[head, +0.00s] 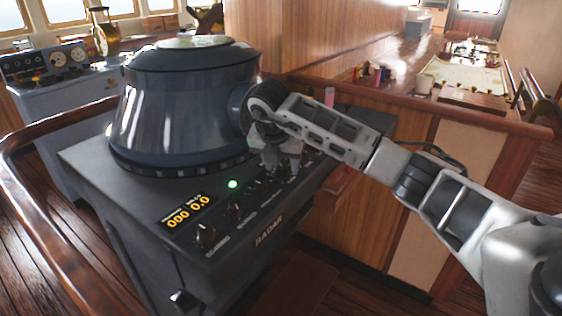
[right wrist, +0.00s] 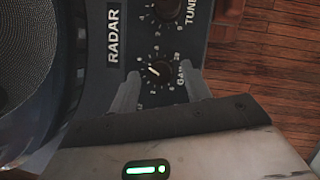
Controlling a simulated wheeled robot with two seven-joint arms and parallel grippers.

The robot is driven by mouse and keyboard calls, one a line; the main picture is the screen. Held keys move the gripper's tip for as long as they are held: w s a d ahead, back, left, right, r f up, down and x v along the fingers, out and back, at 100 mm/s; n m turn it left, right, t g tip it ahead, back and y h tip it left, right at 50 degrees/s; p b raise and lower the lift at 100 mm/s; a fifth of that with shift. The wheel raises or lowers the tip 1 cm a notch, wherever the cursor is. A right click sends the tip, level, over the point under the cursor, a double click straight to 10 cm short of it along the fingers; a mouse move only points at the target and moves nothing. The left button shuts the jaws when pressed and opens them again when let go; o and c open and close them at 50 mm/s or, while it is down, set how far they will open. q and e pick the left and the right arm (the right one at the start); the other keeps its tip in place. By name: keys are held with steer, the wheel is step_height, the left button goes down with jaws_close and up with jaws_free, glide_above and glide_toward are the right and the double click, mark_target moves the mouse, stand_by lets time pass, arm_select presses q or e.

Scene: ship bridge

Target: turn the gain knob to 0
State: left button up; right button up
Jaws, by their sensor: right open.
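The gain knob (right wrist: 158,71) is a small dark dial with a pale pointer line, beside the printed word "Gain" in the right wrist view. Small numbers ring it, but they are too small to read surely. My right gripper (right wrist: 161,88) is open, with one finger to the left of the knob and one to the right. I cannot tell whether the fingers touch it. In the head view my right gripper (head: 281,160) is over the far part of the radar panel's knob row and hides knobs there. My left gripper is in neither view.
The radar console (head: 110,165) carries a large dark round hood (head: 185,105). A tune knob (right wrist: 167,8) is near the gain knob. Other knobs (head: 205,235), a green light (head: 233,184) and an orange display (head: 188,212) are on the panel. A wooden rail (head: 450,118) runs behind.

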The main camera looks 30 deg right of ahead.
steer(key=shift+f, duration=0.15)
steer(key=c, duration=1)
